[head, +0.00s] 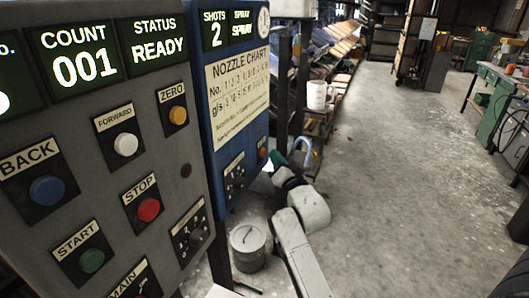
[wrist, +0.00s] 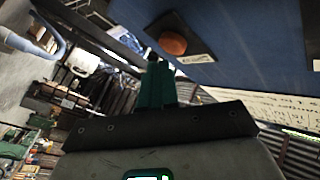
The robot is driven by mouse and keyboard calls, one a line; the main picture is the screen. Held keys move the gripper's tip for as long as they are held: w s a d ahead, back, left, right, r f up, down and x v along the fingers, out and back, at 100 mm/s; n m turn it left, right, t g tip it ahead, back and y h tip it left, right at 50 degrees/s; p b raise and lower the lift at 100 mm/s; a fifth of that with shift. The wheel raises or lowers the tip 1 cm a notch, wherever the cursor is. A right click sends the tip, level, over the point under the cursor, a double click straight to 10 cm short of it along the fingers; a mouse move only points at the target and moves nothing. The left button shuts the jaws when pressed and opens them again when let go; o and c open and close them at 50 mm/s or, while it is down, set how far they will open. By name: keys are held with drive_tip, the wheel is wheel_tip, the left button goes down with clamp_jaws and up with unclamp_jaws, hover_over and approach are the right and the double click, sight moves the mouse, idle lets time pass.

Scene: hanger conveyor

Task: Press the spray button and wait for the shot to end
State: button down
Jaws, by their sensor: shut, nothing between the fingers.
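The blue spray panel (head: 222,100) stands right of a grey panel. Its display (head: 228,32) reads SHOTS 2 and SPRAY. The orange-red spray button (head: 263,153) is at its lower right edge; in the wrist view the button (wrist: 173,46) shows round on a dark plate. My gripper (head: 272,162) is just below and right of the button. In the wrist view its green fingers (wrist: 156,72) are shut and empty, with their tips close to the button plate. Whether they touch the button I cannot tell.
The grey panel (head: 165,160) shows COUNT 001 and STATUS READY above several coloured buttons. A dial (head: 234,172) sits left of the spray button. A lidded grey can (head: 249,246) stands below. A white mug-like container (head: 318,95) is behind. Open concrete floor (head: 390,170) lies right.

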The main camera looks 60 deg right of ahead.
drive_tip(key=shift+s, duration=0.1)
drive_tip(key=s+p, duration=0.1)
drive_tip(key=s, duration=0.1)
drive_tip(key=s+p, duration=0.1)
drive_tip(key=s, duration=0.2)
drive_tip(key=shift+d, duration=0.2)
drive_tip(key=shift+w, duration=0.1)
idle(0.8)
